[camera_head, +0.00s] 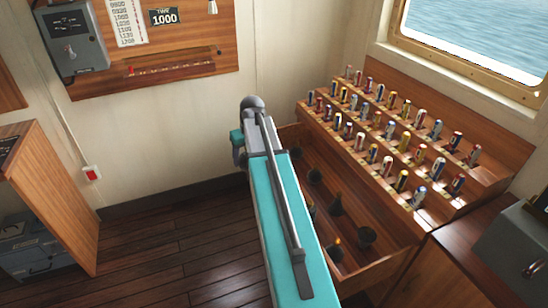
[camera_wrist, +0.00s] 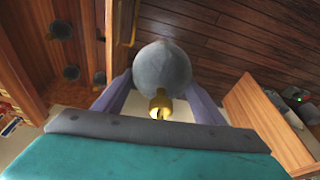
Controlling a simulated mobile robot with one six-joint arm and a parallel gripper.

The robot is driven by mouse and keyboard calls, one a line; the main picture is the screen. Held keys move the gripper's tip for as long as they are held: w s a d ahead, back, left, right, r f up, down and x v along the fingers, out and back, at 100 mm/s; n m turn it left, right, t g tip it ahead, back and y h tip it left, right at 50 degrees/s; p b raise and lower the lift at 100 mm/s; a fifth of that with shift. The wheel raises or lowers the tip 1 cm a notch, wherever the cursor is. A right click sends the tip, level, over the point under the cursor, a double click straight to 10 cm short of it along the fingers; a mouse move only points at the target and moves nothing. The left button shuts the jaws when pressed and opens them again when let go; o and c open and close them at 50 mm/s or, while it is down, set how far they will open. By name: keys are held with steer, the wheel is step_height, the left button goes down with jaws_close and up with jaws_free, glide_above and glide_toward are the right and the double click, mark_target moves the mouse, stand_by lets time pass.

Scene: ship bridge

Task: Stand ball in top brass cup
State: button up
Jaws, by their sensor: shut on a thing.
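A grey ball (camera_wrist: 162,62) sits between the fingers of my gripper (camera_wrist: 160,84) in the wrist view. The gripper is shut on it. A small brass cup-like piece (camera_wrist: 160,106) shows between the fingers just below the ball in that picture, against a bright patch. I cannot tell whether the ball touches it or is only in front of it. No brass cup can be made out there.
A tiered wooden rack (camera_head: 395,135) of several coloured cylinders stands to the right. A wooden cabinet (camera_head: 45,185) is at left. Dark floor (camera_head: 170,255) between is clear.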

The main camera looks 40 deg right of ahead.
steer(key=w+a+r+n+p, duration=0.15)
steer(key=a+r, duration=0.25)
steer(key=a, duration=0.6)
steer(key=w+a+r+n+p, duration=0.15)
steer(key=a+r, duration=0.35)
steer(key=a, duration=0.5)
steer(key=s+a+r+p, duration=0.1)
steer(key=s+a+r, duration=0.1)
steer(key=a, duration=0.4)
steer(key=s+a+r+p, duration=0.2)
steer(key=s+a+r, duration=0.1)
steer(key=a, duration=0.4)
steer(key=shift+m+y, duration=0.3)
steer(key=shift+s, duration=0.15)
